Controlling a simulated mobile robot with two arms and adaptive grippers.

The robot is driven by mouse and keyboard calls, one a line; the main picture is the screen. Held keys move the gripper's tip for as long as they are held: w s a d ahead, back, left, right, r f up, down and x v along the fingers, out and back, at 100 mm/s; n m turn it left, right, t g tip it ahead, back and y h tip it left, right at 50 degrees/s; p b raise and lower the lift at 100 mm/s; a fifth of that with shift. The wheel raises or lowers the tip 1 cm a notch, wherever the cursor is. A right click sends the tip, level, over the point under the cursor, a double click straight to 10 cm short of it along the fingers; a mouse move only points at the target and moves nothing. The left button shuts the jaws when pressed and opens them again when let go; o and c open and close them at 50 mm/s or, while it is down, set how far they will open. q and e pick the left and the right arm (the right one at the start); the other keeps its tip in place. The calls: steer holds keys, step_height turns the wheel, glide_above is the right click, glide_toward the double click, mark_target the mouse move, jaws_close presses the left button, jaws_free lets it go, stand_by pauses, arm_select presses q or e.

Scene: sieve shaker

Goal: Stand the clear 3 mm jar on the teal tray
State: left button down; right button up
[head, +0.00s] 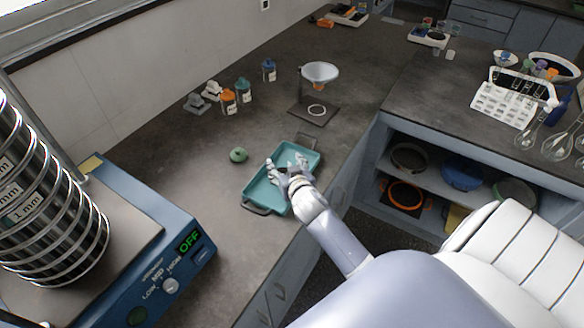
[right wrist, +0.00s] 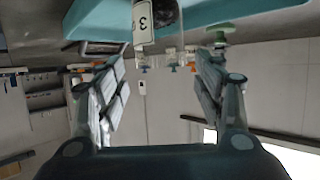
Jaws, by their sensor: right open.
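The teal tray (head: 254,192) lies on the dark bench near its front edge. My right gripper (head: 277,168) is over the tray, with its arm coming from the lower right. In the right wrist view, which looks upside down, the teal tray (right wrist: 92,22) runs along the top. The clear jar (right wrist: 143,22) with a "3" label and dark contents is at the tray, ahead of my open fingers (right wrist: 164,80). The fingers look clear of it. Whether its base touches the tray is hard to tell. My left gripper is not in view.
A green round object (head: 238,155) lies just left of the tray. Several lidded jars (head: 229,101) stand farther back, near a funnel on a stand (head: 320,73). The sieve shaker (head: 150,262) fills the lower left and reads OFF.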

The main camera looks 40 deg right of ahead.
steer(key=v, duration=0.8)
steer(key=shift+s+b, duration=0.25)
steer(key=shift+b, duration=0.15)
